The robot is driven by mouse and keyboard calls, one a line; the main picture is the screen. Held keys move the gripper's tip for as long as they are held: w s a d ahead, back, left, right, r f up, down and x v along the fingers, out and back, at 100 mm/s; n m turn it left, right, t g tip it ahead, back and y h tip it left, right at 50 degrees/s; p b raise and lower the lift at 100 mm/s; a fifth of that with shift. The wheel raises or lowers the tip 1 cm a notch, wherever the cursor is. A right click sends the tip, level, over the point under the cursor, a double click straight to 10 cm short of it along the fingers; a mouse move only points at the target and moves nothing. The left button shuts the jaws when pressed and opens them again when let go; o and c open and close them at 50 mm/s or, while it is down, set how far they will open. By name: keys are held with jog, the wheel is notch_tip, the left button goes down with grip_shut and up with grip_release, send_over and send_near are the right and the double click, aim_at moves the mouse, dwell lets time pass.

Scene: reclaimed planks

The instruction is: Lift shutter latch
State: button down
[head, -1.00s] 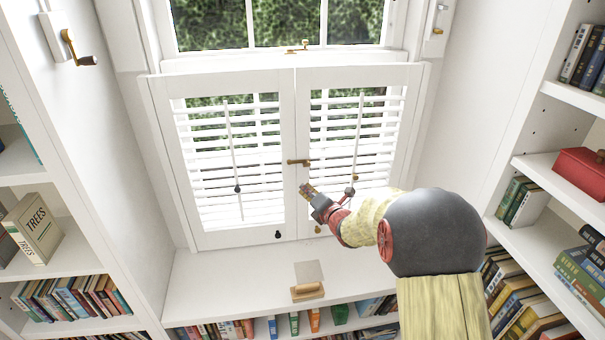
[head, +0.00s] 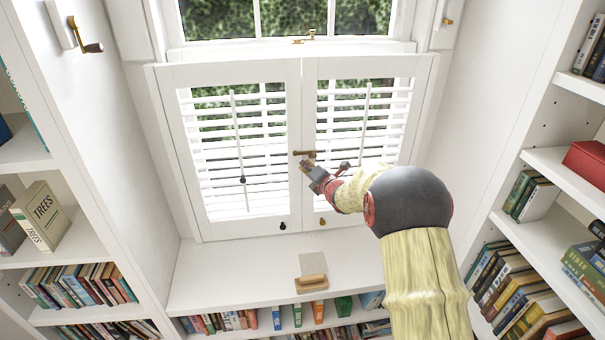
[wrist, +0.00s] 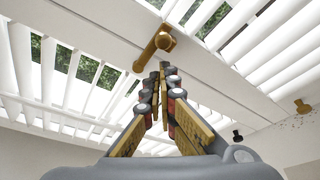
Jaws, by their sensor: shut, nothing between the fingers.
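The brass shutter latch (head: 304,153) lies level across the meeting stiles of the two closed white shutters (head: 309,110). In the wrist view the latch (wrist: 149,51) shows as a brass bar with a round pivot at one end. My gripper (head: 305,165) is just below the latch in the head view. In the wrist view my gripper (wrist: 160,78) is shut and empty, its fingertips together close under the latch. I cannot tell whether the fingertips touch it.
Dark and brass knobs (head: 283,226) sit low on the shutters. A wooden-handled tool (head: 311,282) lies on the white sill. Bookshelves flank both sides, with a red box (head: 588,163) on the right. A crank handle (head: 88,47) sticks out at upper left.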

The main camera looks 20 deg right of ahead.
jog(key=shift+s+d+r, duration=0.1)
jog(key=shift+d+r, duration=0.15)
jog(key=shift+d, duration=0.2)
jog(key=shift+s, duration=0.1)
